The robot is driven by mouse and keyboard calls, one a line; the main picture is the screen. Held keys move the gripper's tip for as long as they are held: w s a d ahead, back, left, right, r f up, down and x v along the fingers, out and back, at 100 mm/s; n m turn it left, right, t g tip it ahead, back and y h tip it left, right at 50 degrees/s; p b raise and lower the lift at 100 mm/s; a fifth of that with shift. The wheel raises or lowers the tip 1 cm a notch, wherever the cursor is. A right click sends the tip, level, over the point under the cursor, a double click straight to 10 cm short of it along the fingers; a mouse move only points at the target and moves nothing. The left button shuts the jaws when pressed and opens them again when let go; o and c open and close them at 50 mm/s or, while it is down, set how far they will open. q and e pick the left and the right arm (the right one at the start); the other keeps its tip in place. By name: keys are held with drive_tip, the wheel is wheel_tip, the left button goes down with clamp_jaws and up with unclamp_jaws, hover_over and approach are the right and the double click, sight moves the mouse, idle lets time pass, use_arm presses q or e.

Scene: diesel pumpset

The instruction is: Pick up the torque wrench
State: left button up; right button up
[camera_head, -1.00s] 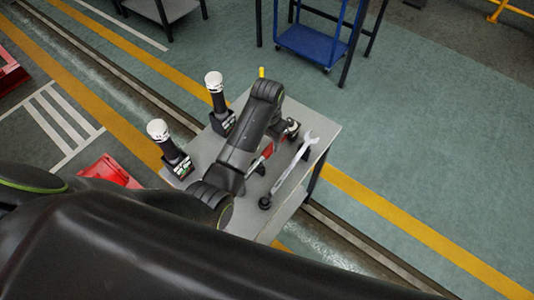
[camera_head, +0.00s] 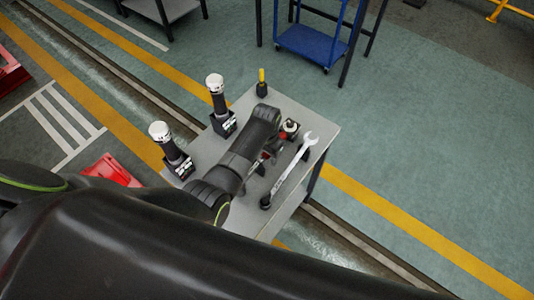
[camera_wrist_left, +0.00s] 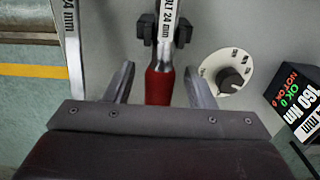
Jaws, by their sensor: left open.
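The torque wrench, with a red handle (camera_wrist_left: 159,87) and a silver shaft marked 24 mm, lies on the grey table in a black holder (camera_wrist_left: 148,28). In the head view only bits of red show beside my arm. My left gripper (camera_wrist_left: 160,68) is open, with one finger on each side of the red handle in the left wrist view. The handle's lower end is hidden behind the gripper body, and I cannot tell how far the fingers are above it. In the head view my left wrist covers the fingers. My right gripper is not in view.
A silver open-ended spanner (camera_head: 291,171) lies beside the torque wrench on the table (camera_head: 316,125). A white dial (camera_wrist_left: 226,73) and a black display box (camera_wrist_left: 296,100) are on the other side. Two white-topped black tools (camera_head: 217,94) (camera_head: 163,139) and a yellow-topped item (camera_head: 262,83) stand nearby.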

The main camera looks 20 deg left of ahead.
use_arm(q)
clamp_jaws()
drive_tip(key=shift+r, duration=0.1)
drive_tip(key=shift+w+r, duration=0.1)
drive_tip(key=shift+r, duration=0.05)
drive_tip(key=shift+r, duration=0.3)
wheel_tip(320, 180, up, 9)
drive_tip(key=shift+r+b, duration=0.1)
drive_tip(key=shift+b, duration=0.35)
